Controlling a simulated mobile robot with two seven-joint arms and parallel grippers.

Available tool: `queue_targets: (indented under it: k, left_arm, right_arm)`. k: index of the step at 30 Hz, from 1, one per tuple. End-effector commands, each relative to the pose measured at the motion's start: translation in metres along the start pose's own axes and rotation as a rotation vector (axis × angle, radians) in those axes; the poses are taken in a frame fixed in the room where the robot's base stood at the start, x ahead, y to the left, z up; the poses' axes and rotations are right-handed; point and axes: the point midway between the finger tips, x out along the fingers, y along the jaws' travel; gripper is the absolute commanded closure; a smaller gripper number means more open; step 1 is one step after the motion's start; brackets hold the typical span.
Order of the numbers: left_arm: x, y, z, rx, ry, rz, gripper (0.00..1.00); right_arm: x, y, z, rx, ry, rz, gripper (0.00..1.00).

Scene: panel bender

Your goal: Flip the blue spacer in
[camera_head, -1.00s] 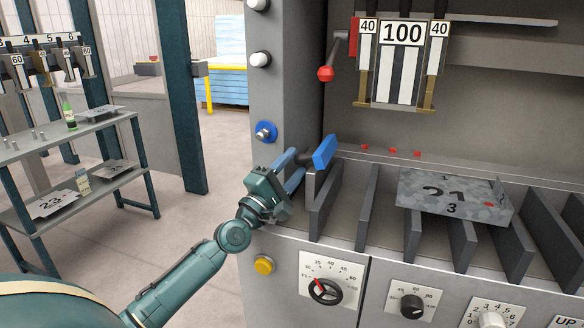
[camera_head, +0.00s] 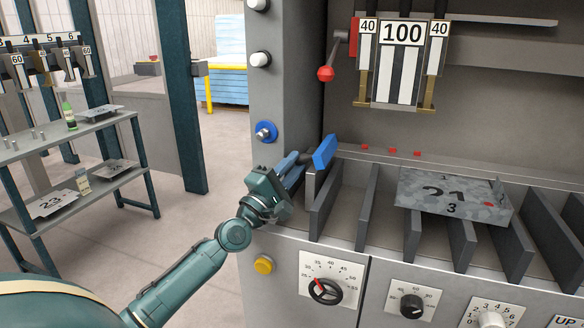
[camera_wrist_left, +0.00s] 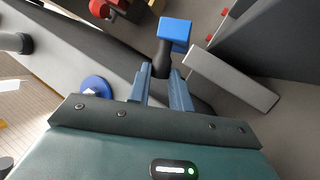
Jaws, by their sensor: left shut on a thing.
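The blue spacer (camera_head: 325,152) is a small blue block on a dark stem at the left end of the machine bed. It also shows in the left wrist view (camera_wrist_left: 175,33), just past the fingertips. My left gripper (camera_head: 300,160) reaches in from the left and is shut on the dark stem below the blue block. In the left wrist view its two blue-grey fingers (camera_wrist_left: 163,80) stand on either side of this stem. My right gripper is not in view.
Dark upright plates (camera_head: 327,200) stand along the bed close to my left gripper. A grey panel marked 21 (camera_head: 450,192) lies across plates at the right. A red-knobbed lever (camera_head: 326,73) and tooling marked 100 (camera_head: 401,60) hang above. Dials (camera_head: 326,290) line the front.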

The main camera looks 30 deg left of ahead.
Motion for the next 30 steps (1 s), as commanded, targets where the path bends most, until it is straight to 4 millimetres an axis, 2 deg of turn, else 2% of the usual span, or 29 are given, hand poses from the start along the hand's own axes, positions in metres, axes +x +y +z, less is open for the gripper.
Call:
queue_targets:
  k: [10, 23, 30]
  left_arm:
    - [0.004, 0.009, 0.003, 0.119, -0.043, -0.055, 1.0]
    - [0.015, 0.026, 0.014, 0.457, -0.164, -0.206, 1.0]
    - [0.022, 0.033, 0.023, 0.654, -0.234, -0.293, 1.0]
  right_arm:
    - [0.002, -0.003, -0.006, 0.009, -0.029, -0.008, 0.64]
    - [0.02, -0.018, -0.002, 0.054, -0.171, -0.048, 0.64]
    - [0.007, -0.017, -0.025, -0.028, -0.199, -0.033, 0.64]
